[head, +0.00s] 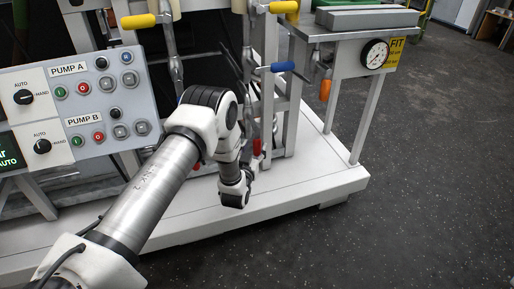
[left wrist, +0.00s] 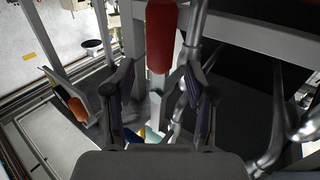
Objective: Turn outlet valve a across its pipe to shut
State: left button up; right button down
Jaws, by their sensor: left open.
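A red valve handle (head: 257,148) hangs low on the pipework, just right of my left wrist in the head view. It also shows upright at the top of the left wrist view (left wrist: 162,36). My left gripper (left wrist: 159,75) is open, with one finger on each side of the picture and the red handle ahead in line with the gap. No contact shows. In the head view the fingers are mostly hidden by the wrist. Yellow handles (head: 138,21) (head: 284,7) and a blue handle (head: 283,67) are higher up. No label shows which one is outlet valve a.
The pump panel (head: 75,105) stands left of my arm. An orange handle (head: 325,90) hangs under a shelf with a round gauge (head: 375,54). Frame posts and pipes crowd the wrist. The white skid base (head: 300,190) lies below, with open floor at right.

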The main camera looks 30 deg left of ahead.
aim_at(256, 145)
pick_arm(q)
jog(key=x, duration=0.3)
jog(key=shift+f+b, duration=0.15)
jog(key=shift+b, duration=0.2)
jog(key=shift+w+a, duration=0.1)
jog(key=shift+w, duration=0.25)
grip_shut()
pick_arm(e)
jog(key=shift+f, duration=0.7)
jog(key=shift+f, duration=0.1)
